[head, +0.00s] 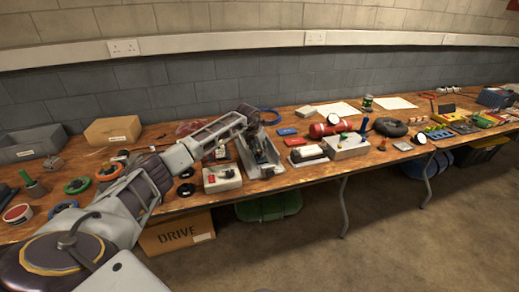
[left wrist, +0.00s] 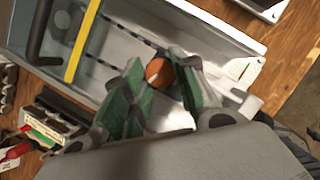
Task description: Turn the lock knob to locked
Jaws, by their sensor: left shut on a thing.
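The lock knob (left wrist: 157,70) is a small round orange-brown knob with a pale mark, seen in the left wrist view on a grey metal housing (left wrist: 215,38). My left gripper (left wrist: 160,85) has its green-padded fingers on either side of the knob and is shut on it. The mark's exact direction is hard to read, as the fingers cover part of the knob. In the head view, my left gripper (head: 248,114) is at the far end of the open grey housing (head: 276,170), and the knob is hidden there. My right gripper is not in view.
A yellow bar (left wrist: 83,42) and a black handle (left wrist: 40,32) lie across the housing. A white box with a red knob (head: 222,180) stands left of it. Several tools, including a red cylinder (head: 325,129), lie to the right. Cardboard (head: 112,130) and grey bins (head: 30,143) stand left.

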